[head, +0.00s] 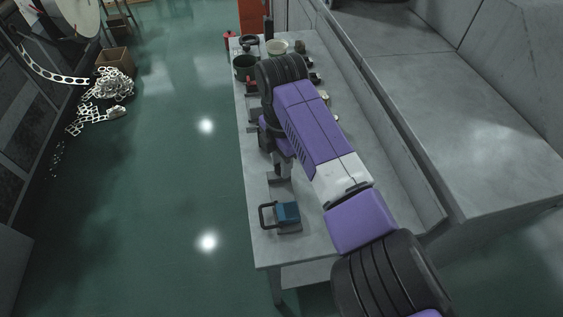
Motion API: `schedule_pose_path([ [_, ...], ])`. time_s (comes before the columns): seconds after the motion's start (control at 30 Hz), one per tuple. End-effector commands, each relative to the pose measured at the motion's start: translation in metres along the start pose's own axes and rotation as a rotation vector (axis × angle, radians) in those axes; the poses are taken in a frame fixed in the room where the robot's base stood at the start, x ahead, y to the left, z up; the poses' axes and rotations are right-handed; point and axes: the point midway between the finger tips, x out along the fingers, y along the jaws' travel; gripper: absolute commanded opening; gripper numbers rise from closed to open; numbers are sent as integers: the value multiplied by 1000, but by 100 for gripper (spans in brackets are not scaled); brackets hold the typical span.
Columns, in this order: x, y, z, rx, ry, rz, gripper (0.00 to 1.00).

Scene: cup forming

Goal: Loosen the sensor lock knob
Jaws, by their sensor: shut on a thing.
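My gripper (284,170) points down over the middle of the grey bench, below the dark wrist and partly covered by my purple arm. It is shut on a small part at a grey sensor stand (278,181), which stands on the bench top. The part in the jaws sits where the sensor lock knob is; the knob itself is too small and too covered to make out.
The bench (262,240) is long and narrow. A blue device with a black handle (287,212) stands near its front end. Metal scrap (108,85) and a box (114,60) lie on the left floor.

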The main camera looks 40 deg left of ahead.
Motion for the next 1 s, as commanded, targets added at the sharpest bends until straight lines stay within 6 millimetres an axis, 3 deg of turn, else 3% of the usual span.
schedule_pose_path([
  [0.27,-3,2,-1,-2,1,4,0],
  [0.3,-3,2,-1,-2,1,4,31],
  [0.4,-2,1,-1,-1,1,3,49],
  [0.77,-4,1,0,1,0,2,49],
  [1.0,-36,1,0,0,-1,4,49],
])
